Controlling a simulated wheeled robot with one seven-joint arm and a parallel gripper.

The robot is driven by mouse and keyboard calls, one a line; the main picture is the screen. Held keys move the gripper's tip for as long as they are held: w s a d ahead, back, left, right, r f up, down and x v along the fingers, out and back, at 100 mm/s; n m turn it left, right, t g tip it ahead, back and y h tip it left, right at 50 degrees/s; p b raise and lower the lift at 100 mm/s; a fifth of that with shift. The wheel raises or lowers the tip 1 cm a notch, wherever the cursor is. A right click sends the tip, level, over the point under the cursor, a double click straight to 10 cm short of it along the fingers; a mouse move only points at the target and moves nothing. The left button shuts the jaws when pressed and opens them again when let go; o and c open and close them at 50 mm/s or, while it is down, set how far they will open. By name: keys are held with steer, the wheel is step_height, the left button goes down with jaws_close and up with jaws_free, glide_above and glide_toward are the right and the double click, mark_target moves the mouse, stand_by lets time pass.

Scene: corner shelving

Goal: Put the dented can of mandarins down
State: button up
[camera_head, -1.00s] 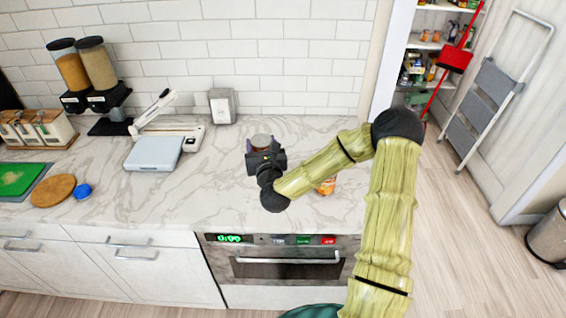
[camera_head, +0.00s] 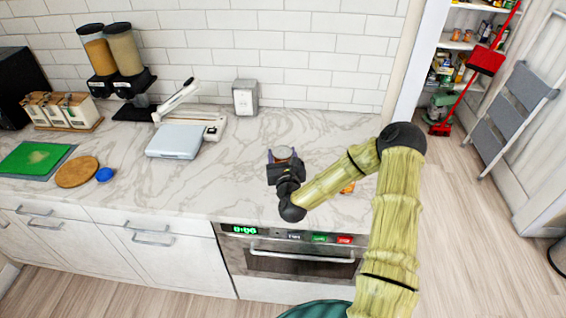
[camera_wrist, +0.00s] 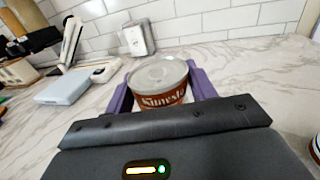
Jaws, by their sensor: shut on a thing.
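My gripper (camera_head: 284,160) holds a can (camera_head: 283,152) over the marble counter, near its front part above the oven. In the wrist view my gripper (camera_wrist: 160,82) has its purple fingers on both sides of the can (camera_wrist: 158,88). The can has a silver lid and a reddish-brown and white label with partly readable lettering. It looks upright. Its lower part is hidden behind my gripper, so I cannot tell whether it touches the counter. No dent is clear.
The counter (camera_head: 220,180) is bare left of my gripper. A scale (camera_head: 174,141) and a metal dispenser (camera_head: 245,98) stand further back. An orange-coloured item (camera_head: 348,188) sits right, partly behind my arm.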

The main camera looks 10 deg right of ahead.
steer(key=shift+d, duration=0.2)
steer(key=shift+s, duration=0.25)
steer(key=f, duration=0.3)
steer(key=shift+a+f+p, duration=0.2)
steer(key=shift+f+p, duration=0.05)
steer(key=shift+p, duration=0.1)
steer(key=shift+d, duration=0.1)
steer(key=shift+f, duration=0.2)
steer(key=o, duration=1.2)
steer(key=shift+r, duration=0.15)
steer(key=s+b, duration=0.1)
steer(key=s, duration=0.3)
steer(key=s+b, duration=0.1)
steer(key=s, duration=0.3)
steer(key=s+a+b, duration=0.1)
steer(key=s, duration=0.3)
